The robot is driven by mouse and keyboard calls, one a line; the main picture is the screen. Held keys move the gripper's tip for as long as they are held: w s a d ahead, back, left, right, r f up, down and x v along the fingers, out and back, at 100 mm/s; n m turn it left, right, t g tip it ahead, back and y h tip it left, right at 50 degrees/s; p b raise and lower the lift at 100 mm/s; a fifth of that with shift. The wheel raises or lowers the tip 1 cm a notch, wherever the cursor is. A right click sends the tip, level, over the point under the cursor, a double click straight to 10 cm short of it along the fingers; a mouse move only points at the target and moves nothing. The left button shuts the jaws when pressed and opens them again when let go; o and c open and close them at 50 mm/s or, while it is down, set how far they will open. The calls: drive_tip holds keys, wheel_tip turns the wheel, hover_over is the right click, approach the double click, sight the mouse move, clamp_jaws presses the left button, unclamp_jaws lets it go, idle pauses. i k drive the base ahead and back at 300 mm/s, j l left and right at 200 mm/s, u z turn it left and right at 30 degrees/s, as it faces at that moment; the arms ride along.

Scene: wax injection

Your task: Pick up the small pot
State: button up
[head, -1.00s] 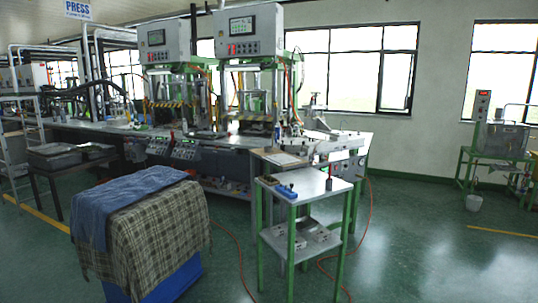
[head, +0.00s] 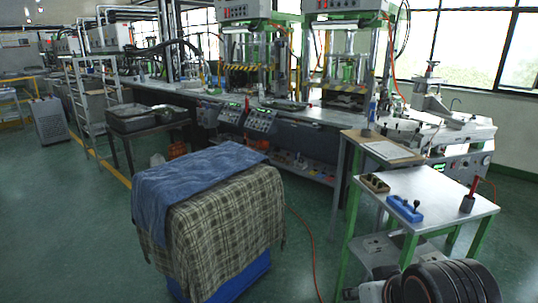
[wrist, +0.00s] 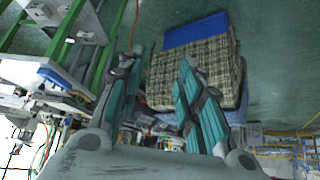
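A small dark pot (head: 467,204) with a red stick rising from it stands on the right side of the small metal-topped table (head: 450,188) in the head view. I take it to be the small pot. My gripper (wrist: 158,64) shows in the wrist view with its two fingers apart and nothing between them. Beyond the fingers is the cloth-covered blue bin (wrist: 196,32), well away. I cannot make out the pot in the wrist view. The gripper's fingers do not show clearly in the head view.
A blue block (head: 405,208) and a brown block (head: 375,183) lie on the same table, left of the pot. The bin under a plaid cloth (head: 225,222) stands to the left. Presses line the long bench behind. Green floor lies open at the left.

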sight(365, 133)
drive_tip(key=i+j+z, duration=0.2)
drive_tip(key=i, duration=0.35)
drive_tip(key=i+z, duration=0.2)
drive_tip(key=i, duration=0.3)
drive_tip(key=i+j+z, duration=0.2)
drive_tip(key=i, duration=0.3)
drive_tip(key=i+j+z, duration=0.2)
drive_tip(key=i+j, duration=0.2)
drive_tip(key=i, duration=0.1)
